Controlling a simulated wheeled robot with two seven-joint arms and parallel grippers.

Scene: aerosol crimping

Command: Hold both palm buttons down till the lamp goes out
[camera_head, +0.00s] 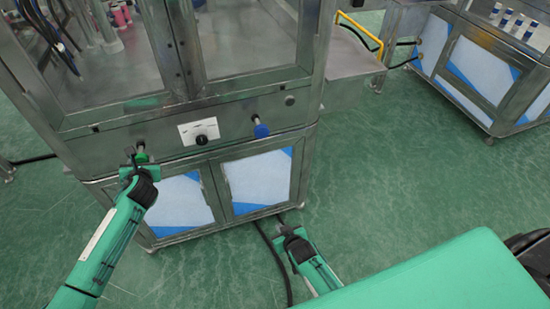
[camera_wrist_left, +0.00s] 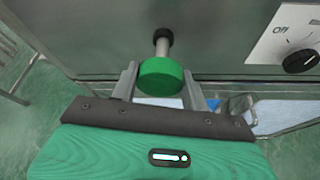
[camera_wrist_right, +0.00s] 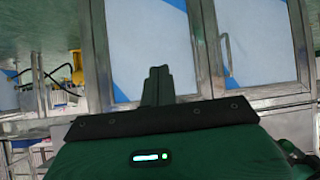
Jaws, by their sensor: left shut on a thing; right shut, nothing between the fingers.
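The green palm button (camera_head: 142,157) sticks out on a stem from the left of the machine's front panel. My left gripper (camera_head: 133,165) is at it; in the left wrist view its fingers lie on both sides of the green head (camera_wrist_left: 161,76), shut on it. The blue palm button (camera_head: 261,130) sits further right on the panel, with nothing touching it. My right gripper (camera_head: 283,230) is low in front of the cabinet, well below the blue button. Its fingers are together and empty in the right wrist view (camera_wrist_right: 158,86). I cannot make out a lit lamp.
A white plate with a black rotary switch (camera_head: 202,138) sits between the buttons; "OFF" shows in the left wrist view. A grey round fitting (camera_head: 289,100) is right of the blue button. A black cable (camera_head: 272,250) lies on the floor near my right gripper.

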